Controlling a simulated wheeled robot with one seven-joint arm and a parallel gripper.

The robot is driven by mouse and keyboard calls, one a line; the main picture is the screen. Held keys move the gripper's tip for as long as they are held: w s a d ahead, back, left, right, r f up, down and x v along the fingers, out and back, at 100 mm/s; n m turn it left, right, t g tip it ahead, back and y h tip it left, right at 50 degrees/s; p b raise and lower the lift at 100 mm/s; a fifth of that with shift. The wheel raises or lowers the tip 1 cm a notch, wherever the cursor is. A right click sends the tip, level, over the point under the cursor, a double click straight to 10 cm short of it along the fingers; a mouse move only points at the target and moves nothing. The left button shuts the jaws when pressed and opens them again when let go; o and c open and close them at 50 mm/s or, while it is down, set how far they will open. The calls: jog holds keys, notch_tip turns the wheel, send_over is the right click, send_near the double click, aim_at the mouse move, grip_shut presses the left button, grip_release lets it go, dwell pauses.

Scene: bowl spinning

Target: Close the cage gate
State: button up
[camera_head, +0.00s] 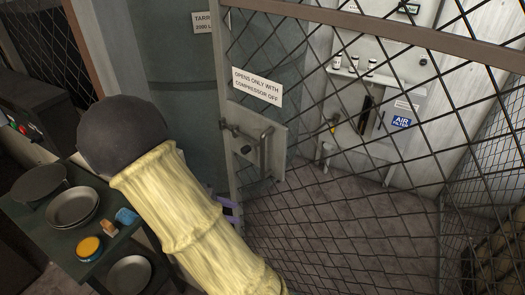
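My arm, in a pale yellow sleeve with a dark rounded joint, crosses in front at lower left. A small purple part (230,208) shows beside the sleeve, below the latch plate; it may be my gripper, mostly hidden. No fingertips show clearly.
A dark table (38,228) at left holds metal bowls (72,207), a yellow-topped tin (89,248) and a blue cup (126,216). A grey-green tank (180,70) stands behind. Behind the mesh are a wall cabinet with an "AIR FILTER" label (401,122) and bare floor (345,215).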

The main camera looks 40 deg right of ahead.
jog(key=w+d+r+n+t+h, duration=0.1)
jog(key=w+r+n+t+h, duration=0.1)
jog(key=w+r+n+h, duration=0.3)
jog(key=w+n+h, duration=0.1)
jog(key=w+h, duration=0.2)
jog(key=w, duration=0.1)
jog(key=shift+r+t+p, duration=0.2)
jog(key=shift+t+p, duration=0.1)
jog(key=shift+t, duration=0.1)
jog(key=shift+w+d, duration=0.1)
jog(key=d+p, duration=0.1)
jog(key=d, duration=0.4)
jog(key=d+p, duration=0.2)
jog(key=d, duration=0.4)
jog(key=s+d+p, duration=0.1)
jog(key=d, duration=0.5)
jog(key=shift+d+p, duration=0.15)
jog(key=shift+p, duration=0.15)
grip_shut()
